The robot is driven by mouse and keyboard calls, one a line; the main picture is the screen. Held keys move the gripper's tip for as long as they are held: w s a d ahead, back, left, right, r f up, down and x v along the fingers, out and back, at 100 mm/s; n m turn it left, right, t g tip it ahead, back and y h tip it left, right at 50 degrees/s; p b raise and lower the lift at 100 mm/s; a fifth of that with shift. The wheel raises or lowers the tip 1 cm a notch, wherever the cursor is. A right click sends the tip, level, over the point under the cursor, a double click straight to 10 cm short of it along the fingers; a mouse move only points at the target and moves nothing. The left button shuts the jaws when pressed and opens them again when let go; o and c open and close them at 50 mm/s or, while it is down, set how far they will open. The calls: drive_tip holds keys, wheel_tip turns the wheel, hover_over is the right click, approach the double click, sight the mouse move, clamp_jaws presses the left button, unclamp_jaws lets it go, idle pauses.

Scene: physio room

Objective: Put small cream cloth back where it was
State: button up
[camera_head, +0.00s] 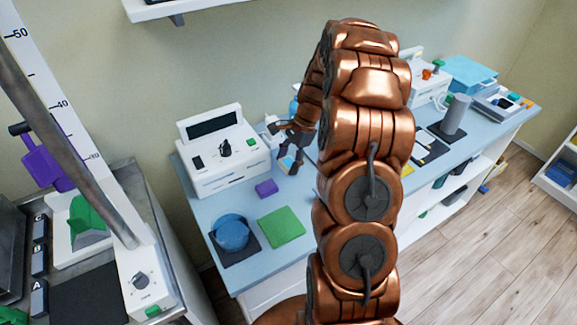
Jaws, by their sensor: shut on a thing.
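My gripper (287,150) is at the end of my copper arm, over the blue table top, to the right of the white device with a dark screen. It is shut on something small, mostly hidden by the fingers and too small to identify. I cannot make out the small cream cloth for certain anywhere in this view. A small patch with blue and orange shows just below the fingers, and I cannot tell whether it is held or lies behind them. My arm hides the middle of the table (205,200).
The white device (222,160) stands at the back left. In front are a purple block (266,188), a green cloth (281,227) and a blue round thing (231,232) on a dark mat. A grey cylinder (455,115) and a blue box (468,73) stand at right.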

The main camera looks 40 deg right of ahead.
sight(291, 161)
drive_tip(key=shift+f+p, duration=0.7)
drive_tip(key=shift+f, duration=0.9)
drive_tip(key=shift+f, duration=0.1)
drive_tip(key=o, duration=1.2)
